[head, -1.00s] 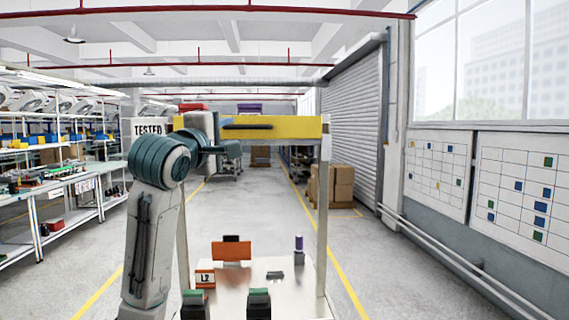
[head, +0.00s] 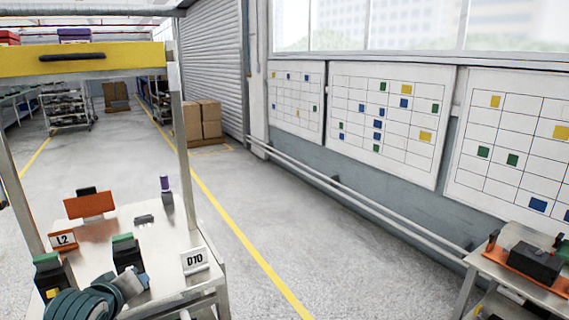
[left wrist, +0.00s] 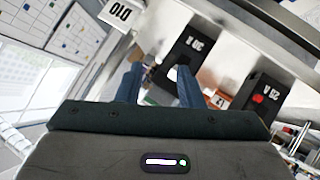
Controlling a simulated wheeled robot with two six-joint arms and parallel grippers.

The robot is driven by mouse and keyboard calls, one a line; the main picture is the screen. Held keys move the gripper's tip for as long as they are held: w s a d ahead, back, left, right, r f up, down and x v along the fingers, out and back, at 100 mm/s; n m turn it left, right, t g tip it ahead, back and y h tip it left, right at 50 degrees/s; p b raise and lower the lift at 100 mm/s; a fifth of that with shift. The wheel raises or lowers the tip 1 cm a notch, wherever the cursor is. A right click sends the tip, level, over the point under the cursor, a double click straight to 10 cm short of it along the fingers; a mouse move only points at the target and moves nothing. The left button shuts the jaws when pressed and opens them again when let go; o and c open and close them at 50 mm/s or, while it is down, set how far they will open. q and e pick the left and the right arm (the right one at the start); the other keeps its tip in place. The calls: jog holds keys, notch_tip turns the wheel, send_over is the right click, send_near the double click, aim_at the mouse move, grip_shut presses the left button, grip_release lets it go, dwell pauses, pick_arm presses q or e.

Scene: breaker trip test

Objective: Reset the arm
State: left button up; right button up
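In the head view my left arm's teal joints show at the bottom left, in front of the bench (head: 165,235). In the left wrist view my left gripper (left wrist: 157,84) has its two blue-grey fingers apart, with nothing clearly held between them. A black breaker with a green top (head: 128,255) stands just beyond it, and a second one (head: 50,272) stands to its left. Both black blocks also show in the left wrist view, the near one (left wrist: 186,52) close past the fingertips. Whether the fingers touch it is unclear. My right gripper is out of view.
The bench holds an L2 card (head: 63,240), an orange panel (head: 90,206), a purple-topped item (head: 166,190) and a D10 card (head: 195,260). A yellow beam (head: 85,60) spans above. A side table (head: 490,268) with a black device stands right; open floor lies between.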

pick_arm(q)
jog(key=s+d+f+m+g, duration=0.3)
jog(key=s+f+m+g, duration=0.15)
jog(key=s+f, duration=1)
jog(key=s+d+f+m+g, duration=0.1)
jog(key=s+f+m+g, duration=0.1)
jog(key=s+f, duration=0.45)
jog(key=s+d+f+m+g, duration=0.1)
jog(key=s+f+m+g, duration=0.2)
jog(key=s, duration=0.7)
jog(key=s+f+x, duration=0.1)
jog(key=s+x, duration=0.2)
jog(key=x, duration=1.2)
jog(key=s+d+x, duration=0.1)
jog(key=s+x, duration=0.2)
jog(key=x, duration=1.3)
jog(key=s+a+f+n+g, duration=0.1)
jog(key=s+f, duration=1.7)
jog(key=f, duration=0.1)
jog(key=shift+a, duration=0.35)
jog(key=shift+s, duration=0.15)
